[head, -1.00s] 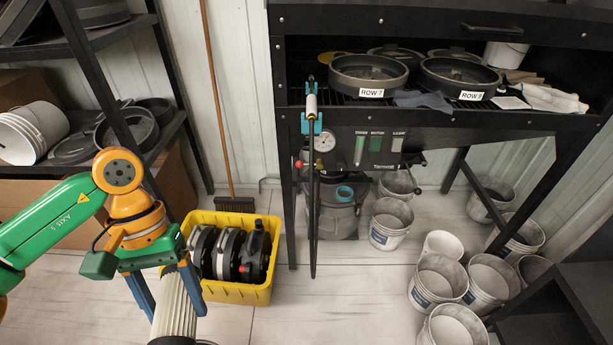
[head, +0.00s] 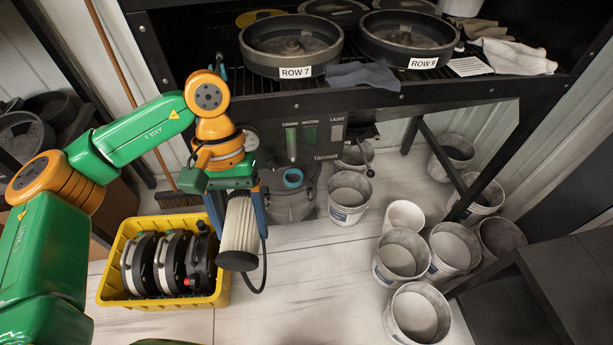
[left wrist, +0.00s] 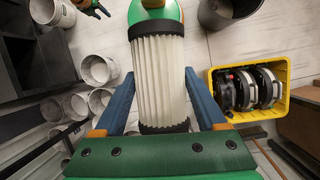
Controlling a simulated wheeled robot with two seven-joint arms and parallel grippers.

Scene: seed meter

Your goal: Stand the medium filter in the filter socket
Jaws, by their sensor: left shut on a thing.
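The filter (head: 240,222) is a pale pleated cylinder with dark end caps. My left gripper (head: 237,208) is shut on it, one blue finger on each side. In the head view it hangs slightly tilted, lower end free, in front of the grey canister. In the left wrist view the filter (left wrist: 160,80) lies between the fingers (left wrist: 160,112). I cannot tell for certain whether this ring is the filter socket.
A yellow crate (head: 222,290) with several dark round parts stands left of the filter. Several pale buckets (head: 349,195) stand on the floor to the right. The black bench (head: 440,92) with dishes marked ROW 7 and ROW 9 overhangs the canister. Floor is clear front centre.

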